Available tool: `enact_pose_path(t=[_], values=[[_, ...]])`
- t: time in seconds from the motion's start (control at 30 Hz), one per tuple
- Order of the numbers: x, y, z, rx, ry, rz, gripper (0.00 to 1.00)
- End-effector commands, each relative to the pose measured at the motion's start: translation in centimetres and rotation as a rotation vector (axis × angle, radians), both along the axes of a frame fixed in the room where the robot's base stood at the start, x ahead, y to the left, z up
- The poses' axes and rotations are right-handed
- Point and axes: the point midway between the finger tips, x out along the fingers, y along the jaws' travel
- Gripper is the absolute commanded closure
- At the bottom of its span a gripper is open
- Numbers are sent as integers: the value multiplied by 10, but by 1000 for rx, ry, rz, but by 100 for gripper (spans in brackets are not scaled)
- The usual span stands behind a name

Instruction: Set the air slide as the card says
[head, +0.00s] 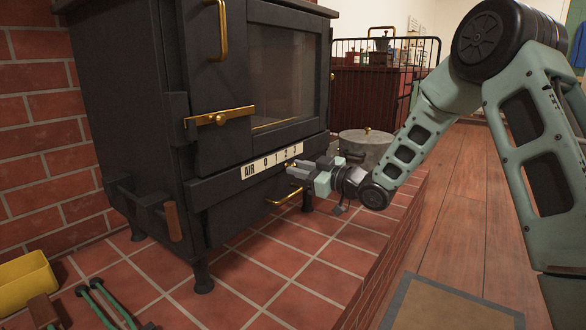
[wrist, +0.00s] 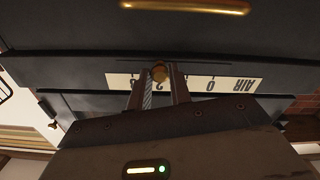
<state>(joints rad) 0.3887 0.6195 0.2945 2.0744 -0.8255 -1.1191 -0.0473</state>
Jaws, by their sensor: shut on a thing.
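The black stove (head: 130,110) stands on a tiled hearth. Its white air scale (head: 252,168) reads AIR 0 1 2 3 and runs along the front below the door. In the wrist view the scale (wrist: 225,83) appears upside down. The small brass air slide knob (wrist: 160,72) is between my fingertips, over the scale at about the 2. My gripper (head: 296,170) is shut on this knob, and the two fingers (wrist: 160,84) touch its sides. In the head view my fingers largely hide the knob. I cannot make out a card with a setting.
A brass handle (head: 284,197) sticks out below the scale, close to my gripper. A door latch (head: 218,117) is above. A grey lidded pot (head: 364,150) stands behind my wrist. A yellow box (head: 25,283) and green-handled tools (head: 107,302) lie at front left.

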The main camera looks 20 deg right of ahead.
Motion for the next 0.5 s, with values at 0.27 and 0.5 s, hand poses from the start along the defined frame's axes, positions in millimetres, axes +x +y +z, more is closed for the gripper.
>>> enact_pose_path(t=[0.27,0.5], values=[[0,0,0,0,-2,-1,60],[0,0,0,0,-1,0,57]])
